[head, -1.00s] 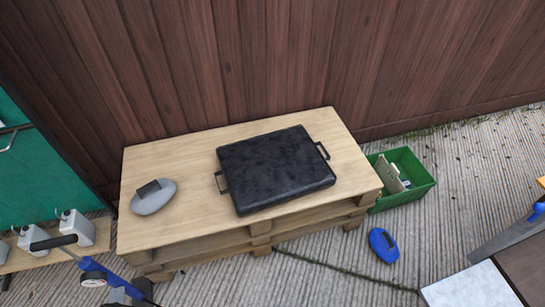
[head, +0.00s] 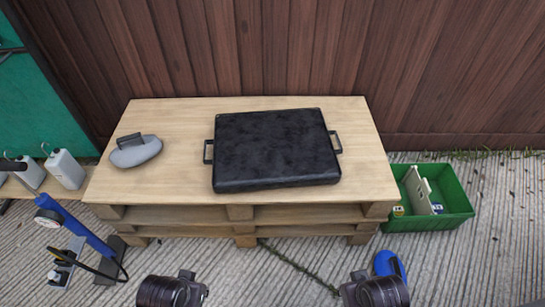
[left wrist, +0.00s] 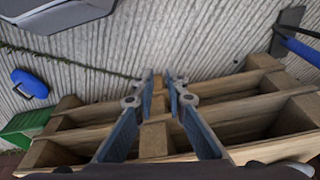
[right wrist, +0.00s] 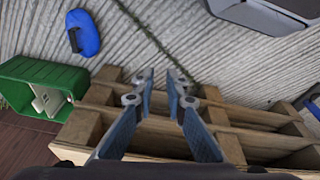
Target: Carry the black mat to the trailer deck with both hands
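The black mat (head: 275,148) is a thick, dark, folded-looking slab with a handle on its left side and one on its right. It lies flat on the wooden pallet stack (head: 160,187) in the head view. My left gripper (left wrist: 161,78) is open and empty in the left wrist view, its fingers over the pallet slats. My right gripper (right wrist: 159,75) is open and empty in the right wrist view, also by the pallets' side. Both arms show at the head view's bottom edge, in front of the stack and apart from the mat. I cannot make out the trailer deck.
A grey weight with a handle (head: 136,150) lies left of the mat. A green crate (head: 455,195) stands right of the pallets, a blue weight (head: 390,263) in front. A blue pump (head: 80,225) and white canisters (head: 65,169) are at left. A wooden fence (head: 300,50) stands behind.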

